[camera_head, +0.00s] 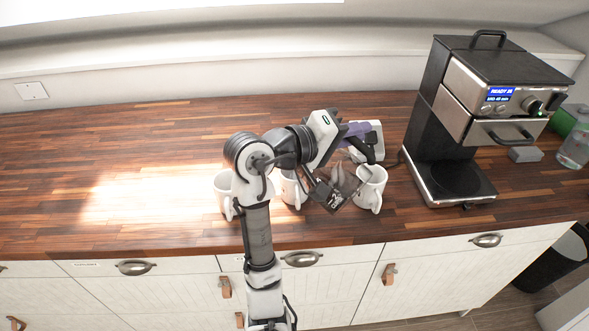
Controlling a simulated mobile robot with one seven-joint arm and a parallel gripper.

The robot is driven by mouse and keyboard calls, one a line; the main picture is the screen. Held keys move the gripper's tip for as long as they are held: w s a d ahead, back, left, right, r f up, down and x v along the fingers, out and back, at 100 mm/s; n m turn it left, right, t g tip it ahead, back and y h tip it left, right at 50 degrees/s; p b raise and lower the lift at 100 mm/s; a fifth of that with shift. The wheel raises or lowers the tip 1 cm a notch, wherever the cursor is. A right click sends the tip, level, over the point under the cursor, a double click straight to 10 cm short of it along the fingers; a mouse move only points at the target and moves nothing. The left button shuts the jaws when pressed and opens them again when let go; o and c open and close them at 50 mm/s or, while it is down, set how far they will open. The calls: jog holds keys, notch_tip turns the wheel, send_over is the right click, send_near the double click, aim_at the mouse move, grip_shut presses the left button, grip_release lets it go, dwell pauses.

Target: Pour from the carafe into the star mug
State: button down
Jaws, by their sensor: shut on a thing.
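Three white mugs stand in a row at the front of the wooden counter: a left mug (223,191), a middle mug (290,189) and a right mug (371,188). Their prints are too small or hidden, so I cannot tell which is the star mug. The glass carafe (334,190), with dark parts and pale lettering, is tilted between the middle and right mugs, close to the right mug. My gripper (366,151) is shut on the carafe, above and behind the right mug; its fingers are partly hidden. I cannot tell whether liquid is flowing.
A coffee machine (485,110) with a lit display and an empty plate stands to the right. A clear bottle (576,140) and a small grey block (525,154) are beyond it. The counter's left side is clear. Drawers run below the front edge.

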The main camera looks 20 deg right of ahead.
aim_at(367, 150)
jog(key=shift+w+a+r, duration=0.1)
jog(key=shift+w+a, duration=0.05)
jog(key=shift+w, duration=0.15)
dwell(0.9)
jog(key=shift+w+a+r+n+h, duration=0.15)
jog(key=shift+w+a+r+n, duration=0.15)
jog(key=shift+w+r, duration=0.15)
jog(key=shift+w+a+r+n+h, duration=0.2)
jog(key=shift+w+r+n, duration=0.1)
jog(key=shift+w, duration=0.15)
dwell(1.2)
jog(key=s+d+m, duration=0.1)
jog(key=s+d+f+m+y, duration=0.1)
jog(key=s, duration=0.1)
jog(key=s+d+f+m, duration=0.1)
jog(key=s, duration=0.1)
jog(key=shift+s+y, duration=0.15)
jog(key=shift+y, duration=0.1)
jog(key=shift+s+d+f+m+t+y, duration=0.3)
jog(key=shift+s+f+m+t, duration=0.15)
jog(key=shift+m, duration=0.35)
jog(key=s+d+f+m+t+y+b, duration=0.2)
jog(key=s+f+m+b, duration=0.4)
jog(key=b, duration=0.6)
jog(key=shift+s+d+m+t+y, duration=0.4)
jog(key=shift+s+d+t, duration=0.35)
jog(key=shift+s+d, duration=0.45)
